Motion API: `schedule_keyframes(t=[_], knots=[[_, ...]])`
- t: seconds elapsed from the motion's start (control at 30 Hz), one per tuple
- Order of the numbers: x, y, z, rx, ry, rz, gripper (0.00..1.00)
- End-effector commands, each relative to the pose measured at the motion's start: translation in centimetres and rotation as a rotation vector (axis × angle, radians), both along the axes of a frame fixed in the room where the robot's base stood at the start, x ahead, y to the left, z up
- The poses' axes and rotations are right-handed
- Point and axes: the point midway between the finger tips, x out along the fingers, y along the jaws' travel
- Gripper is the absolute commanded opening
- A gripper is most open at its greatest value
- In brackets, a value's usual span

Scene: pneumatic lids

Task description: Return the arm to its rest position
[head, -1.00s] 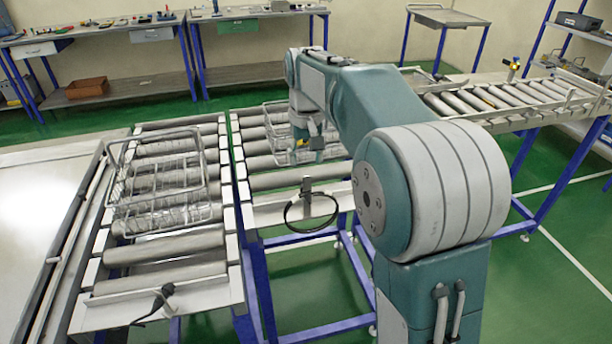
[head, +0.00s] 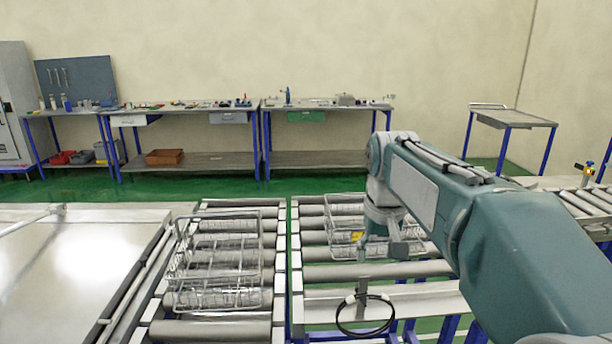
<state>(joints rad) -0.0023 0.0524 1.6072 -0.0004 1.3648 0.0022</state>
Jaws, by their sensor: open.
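My arm reaches in from the lower right of the head view, its upper link stretched forward over the roller conveyors. My gripper (head: 381,246) hangs down at the arm's far end, open, with nothing visible between its fingers. It is in front of or over the right wire basket (head: 338,212); the height gap cannot be told. The arm hides part of that basket. The left wire basket (head: 217,262) sits on the left roller conveyor (head: 215,333), apart from my gripper.
The right roller conveyor (head: 350,272) has a black cable loop (head: 364,333) at its near end. A shiny metal table (head: 75,262) lies at left. Workbenches (head: 190,107) and a trolley (head: 513,118) stand at the back wall. Another roller conveyor (head: 590,203) is at right. Green floor is open behind.

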Motion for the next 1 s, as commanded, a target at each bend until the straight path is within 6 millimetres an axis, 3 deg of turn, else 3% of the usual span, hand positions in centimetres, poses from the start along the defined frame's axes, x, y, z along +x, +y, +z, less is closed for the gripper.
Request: schedule_keyframes(t=[0.03,0.27,0.6,0.8,1.0], knots=[[-1.7,0.0,0.2,0.000,-0.026,0.000,0.63],[-8.5,-0.1,-0.6,0.000,-0.141,0.000,0.63],[-17.7,-0.1,-5.0,0.000,-0.309,0.000,0.63],[-20.6,-0.1,-7.6,0.000,-0.367,0.000,0.63],[-20.9,-0.1,-8.0,0.000,-0.376,0.000,0.63]])
